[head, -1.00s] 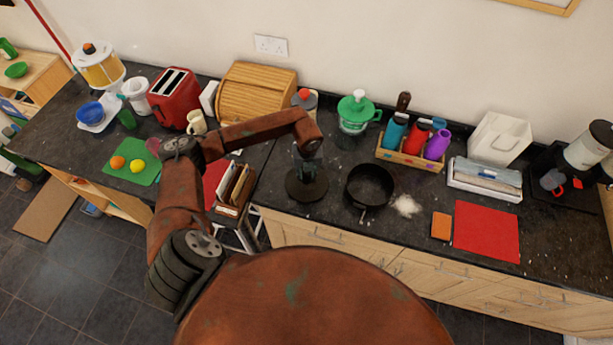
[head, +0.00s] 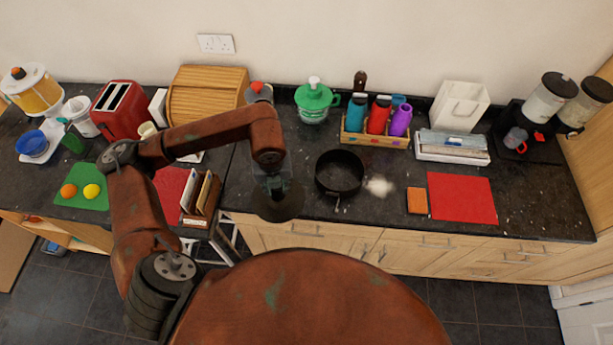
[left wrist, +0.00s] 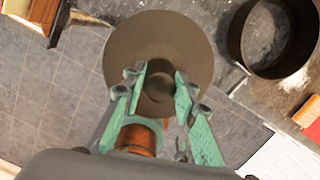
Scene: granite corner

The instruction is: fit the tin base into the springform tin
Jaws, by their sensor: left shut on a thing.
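The tin base is a dark round disc (head: 281,207) with a knob-like middle. My left gripper (head: 271,185) is shut on it and holds it over the counter's front edge, left of the tin. In the left wrist view the fingers (left wrist: 158,88) close around the middle of the disc (left wrist: 197,50). The springform tin (head: 339,189) is a dark open ring standing on the counter, with a small latch at its front. It also shows at the top right of the left wrist view (left wrist: 241,38), apart from the base. My right gripper is not in view.
Further right are an orange sponge-like block (head: 417,201) and a red mat (head: 462,198). A bottle crate (head: 375,138) and a green-lidded jug (head: 313,103) stand behind. A file rack (head: 203,200) is left of the base.

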